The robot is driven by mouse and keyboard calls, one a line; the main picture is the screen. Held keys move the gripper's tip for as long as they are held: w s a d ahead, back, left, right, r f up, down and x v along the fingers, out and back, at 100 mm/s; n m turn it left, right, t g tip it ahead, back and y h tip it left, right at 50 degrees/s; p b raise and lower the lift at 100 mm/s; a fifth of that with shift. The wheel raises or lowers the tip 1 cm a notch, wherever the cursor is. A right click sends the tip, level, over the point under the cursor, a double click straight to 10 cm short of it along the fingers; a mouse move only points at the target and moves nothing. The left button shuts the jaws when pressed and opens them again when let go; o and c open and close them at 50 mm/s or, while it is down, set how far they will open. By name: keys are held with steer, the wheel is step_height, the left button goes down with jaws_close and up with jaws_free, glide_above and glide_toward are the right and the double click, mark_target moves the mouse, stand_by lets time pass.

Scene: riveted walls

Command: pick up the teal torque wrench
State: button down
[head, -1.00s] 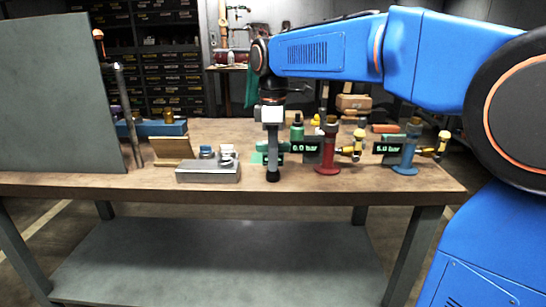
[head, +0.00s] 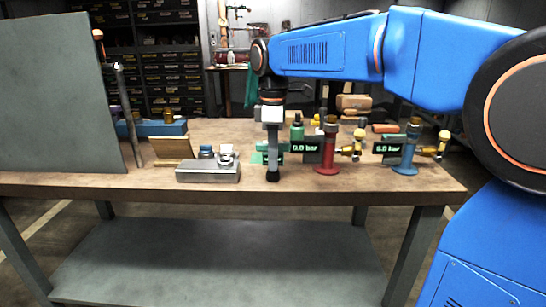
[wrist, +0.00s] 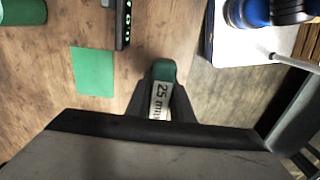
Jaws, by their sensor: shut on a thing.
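My gripper (wrist: 161,108) points straight down and is shut on a small dark teal-green piece (wrist: 164,72) with a pale band marked "25 mm". In the head view my gripper (head: 272,165) is low over the front part of the workbench, and its fingers hide most of what it holds. I cannot tell from the visible end whether this piece is the torque wrench, or whether it touches the bench. No full-length teal wrench shows clearly in either view.
A metal block (head: 208,172) with capped parts stands left of my gripper. A red stand (head: 328,150) with a black display is close on the right, a blue stand (head: 405,152) farther right. A flat green square (wrist: 93,72) lies nearby. A grey panel (head: 55,95) rises at far left.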

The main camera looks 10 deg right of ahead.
steer(key=shift+r, duration=0.1)
step_height(320, 180, up, 10)
steer(key=shift+f, duration=0.1)
stand_by(0.3)
steer(key=c, duration=2.1)
jaws_free()
jaws_close()
